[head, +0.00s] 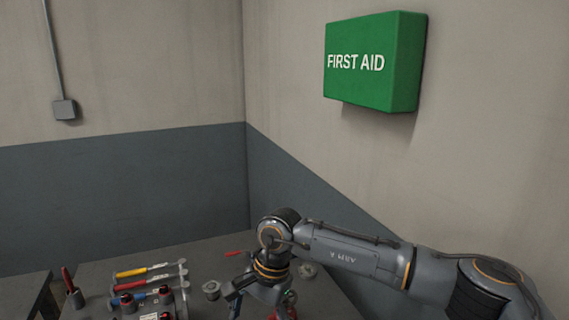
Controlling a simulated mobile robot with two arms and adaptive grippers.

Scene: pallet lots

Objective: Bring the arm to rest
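My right arm reaches in from the right edge over the table (205,262). Its gripper (262,306) points down at the bottom edge of the head view. The gripper's lower part is cut off by the frame, so its fingertips and anything between them are hidden. Red and green parts show beside it, too small to make out. My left arm and gripper are not in view.
Tools with yellow, red and blue handles, such as a yellow-handled one (131,272), lie left of the gripper. A small cup (75,298) holds a red-handled item. A green first aid box (372,62) hangs on the right wall, above my arm.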

